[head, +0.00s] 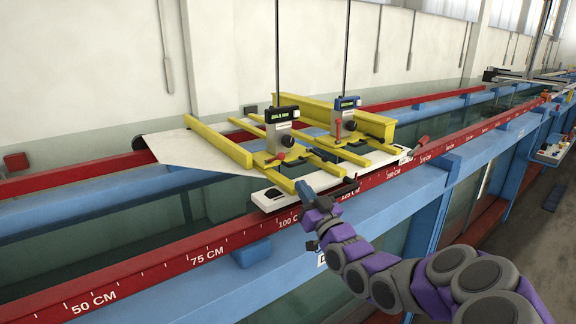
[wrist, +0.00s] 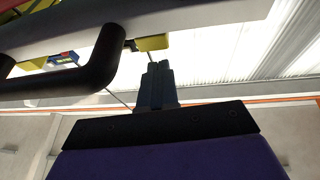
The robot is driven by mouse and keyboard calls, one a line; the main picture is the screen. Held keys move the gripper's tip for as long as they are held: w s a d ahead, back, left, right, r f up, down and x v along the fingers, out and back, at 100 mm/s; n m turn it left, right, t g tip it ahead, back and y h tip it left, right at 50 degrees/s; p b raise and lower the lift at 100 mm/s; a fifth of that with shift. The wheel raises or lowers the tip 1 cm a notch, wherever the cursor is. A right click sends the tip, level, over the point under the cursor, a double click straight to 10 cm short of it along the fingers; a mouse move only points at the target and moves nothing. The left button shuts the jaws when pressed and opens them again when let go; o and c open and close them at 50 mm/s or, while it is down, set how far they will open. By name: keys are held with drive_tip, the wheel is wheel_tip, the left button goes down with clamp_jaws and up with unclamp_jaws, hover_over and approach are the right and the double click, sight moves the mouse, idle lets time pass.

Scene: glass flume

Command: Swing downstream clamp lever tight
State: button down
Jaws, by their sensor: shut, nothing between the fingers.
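The carriage (head: 270,196) straddles the flume on red rails. A dark lever-like part (head: 345,188) shows at its near edge, just right of my gripper. A red-handled part (head: 421,141) stands at the carriage's right end. I cannot tell for sure which one is the downstream clamp lever. My gripper (head: 303,187) is shut and empty at the carriage's near edge, over the near rail. In the wrist view, the shut fingers (wrist: 156,85) point up, and a thick black bent bar (wrist: 103,62) is close on their left, with a gap between.
Two gauges with displays (head: 282,116) (head: 347,103) and thin upright rods stand on yellow bars (head: 218,142). A white sheet (head: 190,150) lies at the carriage's left. The near red rail (head: 150,268) carries a centimetre scale. A blue beam (head: 400,215) runs below it.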

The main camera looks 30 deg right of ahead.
sight(283, 159)
drive_tip(key=p+x, duration=0.1)
drive_tip(key=x, duration=0.6)
drive_tip(key=shift+r+p, duration=0.25)
drive_tip(key=shift+p, duration=0.15)
drive_tip(key=shift+x, duration=0.75)
drive_tip(key=shift+f, duration=0.1)
drive_tip(key=shift+w, duration=0.1)
